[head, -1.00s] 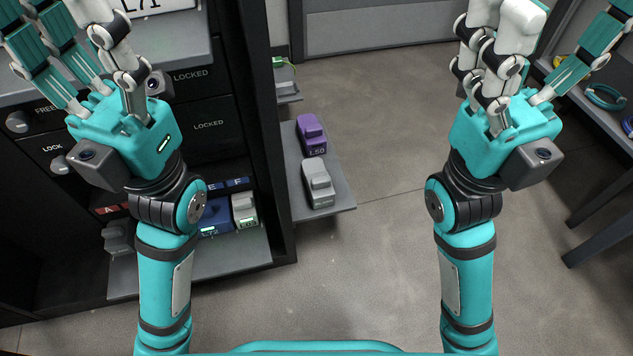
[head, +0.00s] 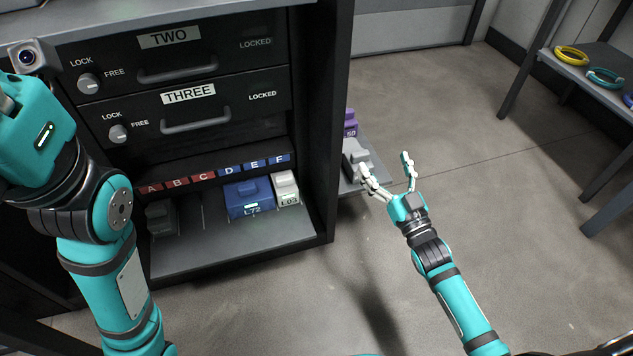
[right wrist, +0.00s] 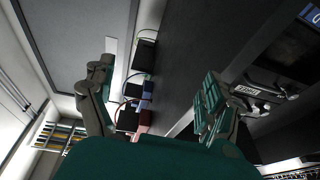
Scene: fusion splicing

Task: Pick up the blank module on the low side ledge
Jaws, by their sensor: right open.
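The grey blank module (head: 353,153) sits on the low side ledge (head: 347,186) at the right side of the cabinet, partly hidden by the cabinet's edge and close to my fingers. My right gripper (head: 385,167) is open and empty, just right of the module, its fingers pointing away from me. I cannot tell whether a finger touches the module. In the right wrist view the spread fingers (right wrist: 155,92) show with nothing between them that I can name as the module. My left gripper (head: 28,135) is at the left edge, its fingers out of frame.
A purple module (head: 350,124) stands behind the grey one on the ledge. The cabinet (head: 330,120) rises directly left of them. Its lower shelf (head: 240,248) holds a blue module (head: 248,198) and a white one (head: 286,188). Open floor lies to the right, before a side table (head: 575,75).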

